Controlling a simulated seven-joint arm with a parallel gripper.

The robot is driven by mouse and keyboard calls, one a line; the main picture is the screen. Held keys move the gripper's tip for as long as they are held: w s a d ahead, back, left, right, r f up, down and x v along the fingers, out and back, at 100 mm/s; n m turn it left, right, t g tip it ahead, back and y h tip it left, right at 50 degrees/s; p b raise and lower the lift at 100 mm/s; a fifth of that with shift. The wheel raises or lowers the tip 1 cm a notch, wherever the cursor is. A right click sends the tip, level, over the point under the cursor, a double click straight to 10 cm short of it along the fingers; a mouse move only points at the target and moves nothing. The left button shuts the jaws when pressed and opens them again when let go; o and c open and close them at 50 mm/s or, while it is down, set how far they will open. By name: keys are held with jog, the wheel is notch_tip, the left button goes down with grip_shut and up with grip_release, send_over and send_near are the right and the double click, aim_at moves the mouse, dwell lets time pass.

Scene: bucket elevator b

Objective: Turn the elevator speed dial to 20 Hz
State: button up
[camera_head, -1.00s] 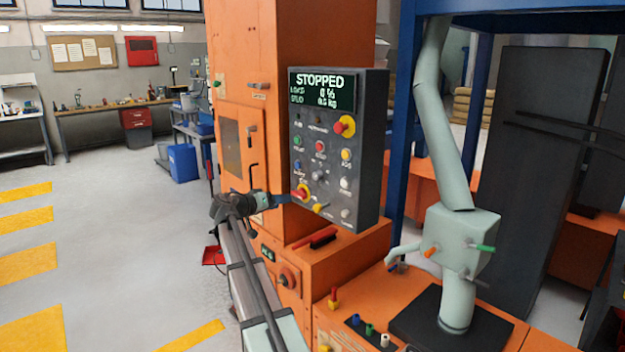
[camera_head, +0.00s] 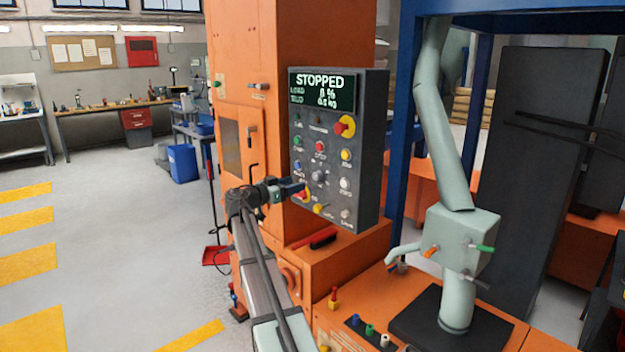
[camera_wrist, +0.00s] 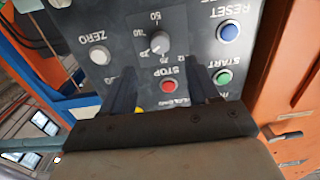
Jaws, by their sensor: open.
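The grey speed dial (camera_head: 318,176) sits mid-panel on the dark control panel (camera_head: 374,130). In the wrist view the dial (camera_wrist: 155,42) appears upside down, with a scale around it showing numbers such as 50 and 20. Its exact pointer setting is too small to read surely. My gripper (camera_head: 300,188) is at the panel's lower left, just left of and below the dial. In the wrist view my gripper (camera_wrist: 163,72) is open and empty, its two fingers pointing towards the panel on either side of the red stop button (camera_wrist: 169,86), short of the dial.
The display (camera_head: 322,90) reads STOPPED. The blue reset button (camera_wrist: 228,32), green start button (camera_wrist: 222,77) and white zero button (camera_wrist: 100,55) surround the dial. A red emergency knob (camera_head: 343,127) sits higher up. An orange ledge (camera_head: 345,250) lies below the panel.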

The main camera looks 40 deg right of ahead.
aim_at(315, 177)
jog(key=d, duration=0.9)
jog(key=shift+d, duration=0.2)
jog(key=c, duration=1)
jog(key=shift+c, duration=0.2)
jog(key=n, duration=0.5)
jog(key=shift+n, duration=0.4)
jog(key=n, duration=0.5)
jog(key=shift+s+n, duration=0.1)
jog(key=shift+n, duration=0.3)
jog(key=shift+a+n, duration=0.1)
jog(key=shift+n, duration=0.2)
